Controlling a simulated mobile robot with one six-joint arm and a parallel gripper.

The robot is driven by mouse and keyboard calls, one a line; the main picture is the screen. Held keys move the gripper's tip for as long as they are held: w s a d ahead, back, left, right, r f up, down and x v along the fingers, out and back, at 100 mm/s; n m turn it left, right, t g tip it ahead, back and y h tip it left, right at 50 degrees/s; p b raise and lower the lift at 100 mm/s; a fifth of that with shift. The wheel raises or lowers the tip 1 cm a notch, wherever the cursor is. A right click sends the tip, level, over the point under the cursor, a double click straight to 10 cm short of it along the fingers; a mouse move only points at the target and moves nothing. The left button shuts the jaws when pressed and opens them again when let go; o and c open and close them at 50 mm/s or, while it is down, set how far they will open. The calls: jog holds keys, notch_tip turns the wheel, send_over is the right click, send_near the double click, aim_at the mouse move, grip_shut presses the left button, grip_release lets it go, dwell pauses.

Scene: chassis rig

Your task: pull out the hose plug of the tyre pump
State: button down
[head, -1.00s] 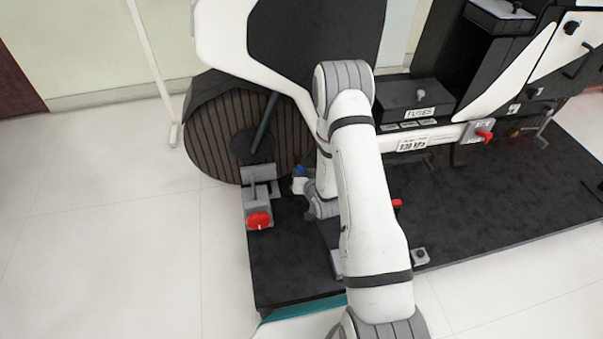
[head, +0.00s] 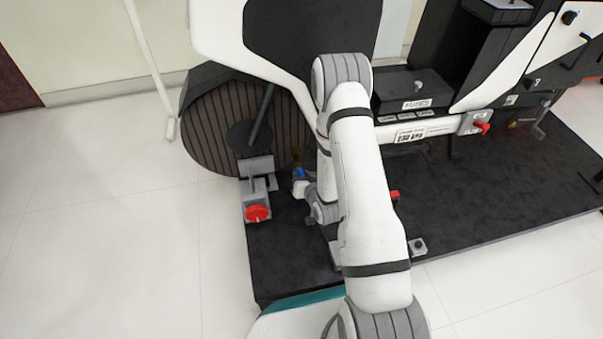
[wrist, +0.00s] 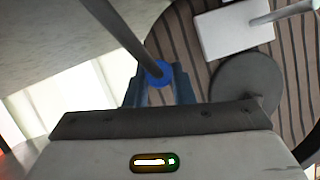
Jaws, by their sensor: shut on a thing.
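A round blue plug (wrist: 160,73) sits between my gripper's two blue fingers in the wrist view, at the lower end of a dark rod or hose (wrist: 120,35). My gripper (wrist: 160,86) is shut on it. In the head view the blue plug (head: 299,173) shows small beside the wheel, with my gripper (head: 300,184) just below it. A brownish fitting (head: 296,154) lies just above the blue part; I cannot tell whether the two still touch. The pump's body is not clearly seen, and my arm hides part of the rig.
The striped wheel (head: 210,135) and a grey clamp with a red knob (head: 257,213) stand close left of my gripper. A box marked FUSES (head: 412,88) and a red-handled valve (head: 482,127) are to the right. The dark platform (head: 470,190) is largely clear at right.

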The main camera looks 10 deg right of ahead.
jog(key=shift+s, duration=0.35)
jog(key=shift+s, duration=0.1)
jog(key=shift+s+f, duration=0.2)
jog(key=shift+s, duration=1)
jog(key=shift+s+f, duration=0.2)
jog(key=shift+s, duration=1)
